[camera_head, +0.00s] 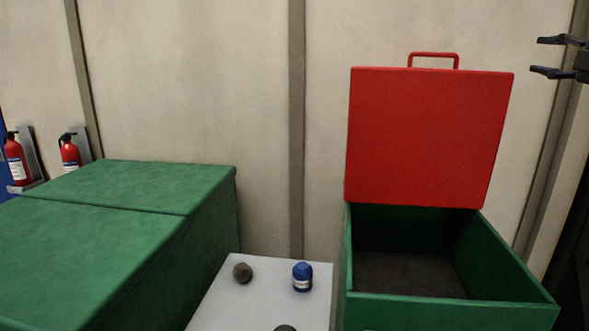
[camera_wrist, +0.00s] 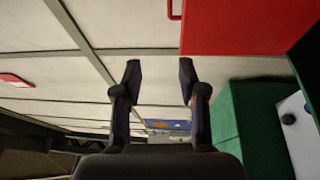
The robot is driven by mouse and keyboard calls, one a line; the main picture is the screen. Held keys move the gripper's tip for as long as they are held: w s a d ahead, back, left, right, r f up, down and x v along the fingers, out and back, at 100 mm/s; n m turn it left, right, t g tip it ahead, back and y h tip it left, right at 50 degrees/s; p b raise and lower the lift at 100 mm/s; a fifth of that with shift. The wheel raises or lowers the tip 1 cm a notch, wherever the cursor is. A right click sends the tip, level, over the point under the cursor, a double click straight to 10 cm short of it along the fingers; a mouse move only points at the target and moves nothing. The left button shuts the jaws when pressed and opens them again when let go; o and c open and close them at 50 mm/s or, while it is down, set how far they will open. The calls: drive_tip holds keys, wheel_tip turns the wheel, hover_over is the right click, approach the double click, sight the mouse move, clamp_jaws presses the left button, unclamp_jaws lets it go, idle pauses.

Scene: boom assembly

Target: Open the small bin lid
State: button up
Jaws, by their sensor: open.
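The small bin (camera_head: 450,312) is a green box at the right in the head view. Its red lid (camera_head: 428,138) stands upright at the back edge, and the dark inside of the bin shows. A red handle (camera_head: 434,56) sits on the lid's top edge. My gripper (camera_head: 547,56) is at the upper right, to the right of the lid and apart from it. In the wrist view my gripper (camera_wrist: 160,72) is open with nothing between the fingers. The red lid (camera_wrist: 240,28) and part of its handle (camera_wrist: 174,10) show at the top there.
A larger green box (camera_head: 130,200) with a closed top stands at the left. A white table (camera_head: 262,300) between the boxes holds a blue bottle (camera_head: 302,277) and a brown round object (camera_head: 242,272). Two fire extinguishers (camera_head: 69,152) are at the far left by the wall.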

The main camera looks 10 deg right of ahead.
drive_tip(key=w+a+m+h, duration=0.6)
drive_tip(key=w+m+h, duration=0.2)
drive_tip(key=m, duration=0.4)
drive_tip(key=s+a+f+m+g, duration=0.2)
drive_tip(key=a+f+g, duration=0.1)
drive_tip(key=f, duration=0.7)
drive_tip(key=s+a+f+m+g+y, duration=0.1)
drive_tip(key=s+a+f+m+g, duration=0.2)
drive_tip(key=f, duration=0.7)
drive_tip(key=s+a+f+m+g, duration=0.15)
drive_tip(key=a+f+g, duration=0.25)
drive_tip(key=f, duration=0.6)
drive_tip(key=s+a+f+g+y, duration=0.3)
drive_tip(key=s+a+f+g, duration=0.2)
drive_tip(key=s+a+f, duration=0.75)
drive_tip(key=s+a+f+g+y, duration=0.1)
drive_tip(key=s+a+f+g, duration=0.2)
drive_tip(key=s+a+f, duration=0.2)
drive_tip(key=s+a+f+g+y, duration=0.2)
drive_tip(key=s+a+f, duration=0.3)
drive_tip(key=s, duration=0.6)
drive_tip(key=shift+s+a+g+y, duration=0.3)
drive_tip(key=shift+a+g, duration=0.1)
drive_tip(key=shift+a, duration=0.1)
drive_tip(key=shift+f+n, duration=0.1)
drive_tip(key=shift+n, duration=0.15)
